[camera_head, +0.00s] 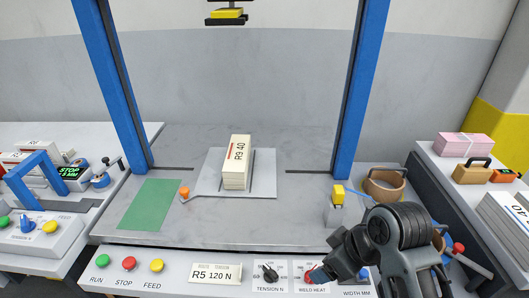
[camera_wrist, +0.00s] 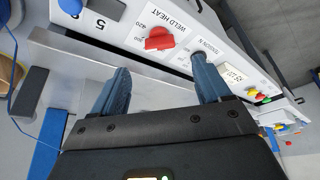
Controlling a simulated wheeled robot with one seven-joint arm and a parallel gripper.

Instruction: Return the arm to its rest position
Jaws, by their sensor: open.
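My gripper (camera_wrist: 160,66) is open and empty in the wrist view, its two blue-grey fingers apart. They point at the control panel's front edge, below the red weld heat knob (camera_wrist: 158,40); I cannot tell whether they touch it. In the head view my arm comes in at the lower right. Its dark end (camera_head: 340,260) is close to the red weld heat knob (camera_head: 317,273) and hides part of the panel near it. The fingers are not clear in the head view.
A stack labelled R9 40 (camera_head: 236,163) sits on a grey plate (camera_head: 210,180) under the blue-posted frame. A yellow-topped block (camera_head: 338,200) and a brown roll (camera_head: 384,187) stand near my arm. A panel (camera_head: 200,262) runs along the front. The back of the table is clear.

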